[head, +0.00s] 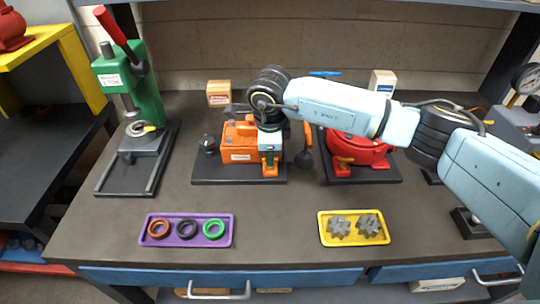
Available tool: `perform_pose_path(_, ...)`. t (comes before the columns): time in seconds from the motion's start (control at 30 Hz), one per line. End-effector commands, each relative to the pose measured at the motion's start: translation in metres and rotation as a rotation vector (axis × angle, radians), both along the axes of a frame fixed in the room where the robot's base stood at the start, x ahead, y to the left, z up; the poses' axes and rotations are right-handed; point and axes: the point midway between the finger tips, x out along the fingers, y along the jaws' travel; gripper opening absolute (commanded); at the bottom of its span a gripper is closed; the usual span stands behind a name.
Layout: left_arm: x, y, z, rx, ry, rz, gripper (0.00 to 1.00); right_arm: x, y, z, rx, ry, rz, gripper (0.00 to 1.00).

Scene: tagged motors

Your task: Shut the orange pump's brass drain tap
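The orange pump (238,148) sits on a dark base plate (225,179) at the back middle of the bench. My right gripper (270,174) points down at the pump's right side, and my light-blue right arm reaches to it from the right. The gripper covers that side of the pump. I cannot make out the brass drain tap, which may be hidden behind the gripper. I cannot tell whether the fingers are open or touching anything. My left gripper is out of view.
A red pump (358,148) stands just right, partly under my arm. A green press (145,90) stands left. A purple tray (187,242) of rings and a yellow tray (354,240) of grey gears lie in front. Bench between trays and pumps is clear.

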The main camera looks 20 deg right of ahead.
Motion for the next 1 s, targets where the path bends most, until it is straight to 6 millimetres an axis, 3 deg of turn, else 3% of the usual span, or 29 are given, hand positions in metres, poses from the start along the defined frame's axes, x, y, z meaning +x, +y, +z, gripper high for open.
perform_pose_path(0.2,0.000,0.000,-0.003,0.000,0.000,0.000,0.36,-0.009,0.003,0.051,0.000,-0.005,0.000,0.35)
perform_pose_path(0.43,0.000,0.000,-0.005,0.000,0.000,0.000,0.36,-0.016,0.005,0.089,0.000,-0.003,-0.001,0.35)
perform_pose_path(0.63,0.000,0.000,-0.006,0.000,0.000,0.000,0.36,-0.019,0.005,0.102,0.000,-0.001,-0.002,0.35)
perform_pose_path(1.0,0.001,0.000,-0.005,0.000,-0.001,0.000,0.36,-0.019,0.005,0.102,0.000,0.000,-0.002,0.35)
